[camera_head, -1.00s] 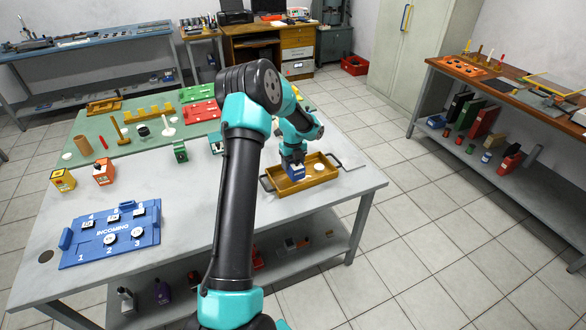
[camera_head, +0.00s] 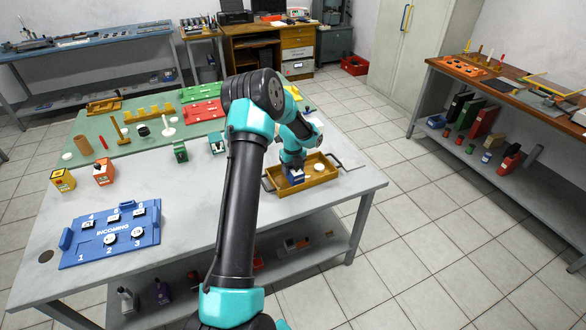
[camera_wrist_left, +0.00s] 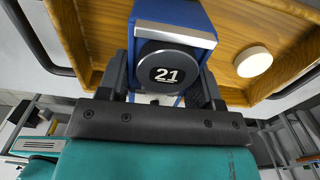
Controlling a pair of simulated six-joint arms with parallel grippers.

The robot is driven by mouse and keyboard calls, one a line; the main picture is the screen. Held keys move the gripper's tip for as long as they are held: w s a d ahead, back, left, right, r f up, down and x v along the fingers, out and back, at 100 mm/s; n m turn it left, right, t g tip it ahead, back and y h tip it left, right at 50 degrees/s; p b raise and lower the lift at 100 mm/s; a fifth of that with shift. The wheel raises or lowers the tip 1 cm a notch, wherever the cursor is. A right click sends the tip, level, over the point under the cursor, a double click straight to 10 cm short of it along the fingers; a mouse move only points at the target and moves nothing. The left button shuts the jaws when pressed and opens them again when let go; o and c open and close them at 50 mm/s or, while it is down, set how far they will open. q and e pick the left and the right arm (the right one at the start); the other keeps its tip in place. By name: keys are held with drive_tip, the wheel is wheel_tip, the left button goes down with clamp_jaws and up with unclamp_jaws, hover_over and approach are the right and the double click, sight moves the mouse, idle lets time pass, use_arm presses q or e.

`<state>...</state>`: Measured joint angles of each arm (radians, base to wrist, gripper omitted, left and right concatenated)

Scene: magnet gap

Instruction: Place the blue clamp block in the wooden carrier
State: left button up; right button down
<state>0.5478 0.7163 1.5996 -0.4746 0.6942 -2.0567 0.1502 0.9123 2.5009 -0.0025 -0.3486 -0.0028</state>
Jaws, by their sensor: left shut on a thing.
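The wooden carrier (camera_head: 322,176) is a shallow tray with dark side handles at the right end of the table. The blue clamp block (camera_head: 295,175) is inside the carrier's outline, toward its left side, upright. My left gripper (camera_head: 294,168) is shut on it from above. In the left wrist view the blue clamp block (camera_wrist_left: 196,17), with a round dark face marked 21, is between the fingers of my left gripper (camera_wrist_left: 165,88), over the carrier floor (camera_wrist_left: 225,60). Whether its base touches the floor is hidden. My right gripper is not in view.
A white round disc (camera_head: 319,167) lies in the carrier, right of the block; it also shows in the left wrist view (camera_wrist_left: 253,62). A blue INCOMING tray (camera_head: 110,236) lies at front left. Green (camera_head: 180,152) and orange (camera_head: 103,173) blocks stand left of the carrier.

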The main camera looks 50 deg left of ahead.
use_arm(q)
drive_tip(key=shift+f, duration=0.15)
drive_tip(key=o, duration=1.1)
wheel_tip(320, 180, up, 12)
drive_tip(key=shift+r, duration=0.2)
idle(0.4)
